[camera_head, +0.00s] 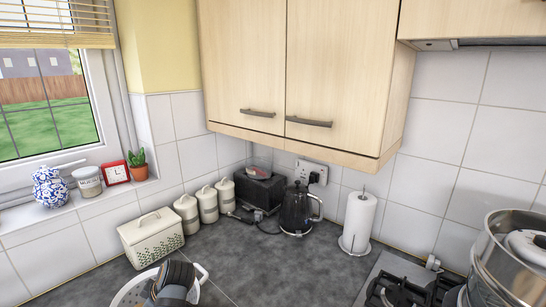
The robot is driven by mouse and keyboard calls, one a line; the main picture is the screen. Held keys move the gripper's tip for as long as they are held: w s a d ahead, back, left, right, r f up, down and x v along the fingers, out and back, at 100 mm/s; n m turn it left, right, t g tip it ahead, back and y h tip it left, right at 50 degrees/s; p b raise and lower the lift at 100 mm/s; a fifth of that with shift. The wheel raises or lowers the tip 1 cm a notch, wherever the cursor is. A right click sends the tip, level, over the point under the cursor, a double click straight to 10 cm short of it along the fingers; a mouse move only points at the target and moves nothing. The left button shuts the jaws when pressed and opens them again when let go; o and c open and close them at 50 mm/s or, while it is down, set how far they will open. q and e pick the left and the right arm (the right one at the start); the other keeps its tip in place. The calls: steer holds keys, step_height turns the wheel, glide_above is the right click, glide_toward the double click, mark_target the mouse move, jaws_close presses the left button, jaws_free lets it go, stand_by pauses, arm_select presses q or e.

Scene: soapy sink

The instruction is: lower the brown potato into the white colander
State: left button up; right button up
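A white round vessel with a looped handle, which looks like the colander (127,288), is cut off by the bottom edge at the left. Dark, striped, rounded pieces (172,278) stand in or in front of it; I cannot tell which, nor what they are. The brown potato is not visible in the head view.
A cream bread bin (151,238), canisters (207,204), a black toaster (260,191), a dark kettle (297,209) and a paper roll (358,222) line the wall. A metal pot (492,265) stands by the hob (400,291). The grey worktop (285,266) is clear mid-front.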

arm_select(q)
steer(key=shift+f+b, duration=1.55)
steer(key=shift+f, duration=1.2)
stand_by(1.3)
steer(key=o, duration=1.3)
steer(key=shift+o, duration=0.2)
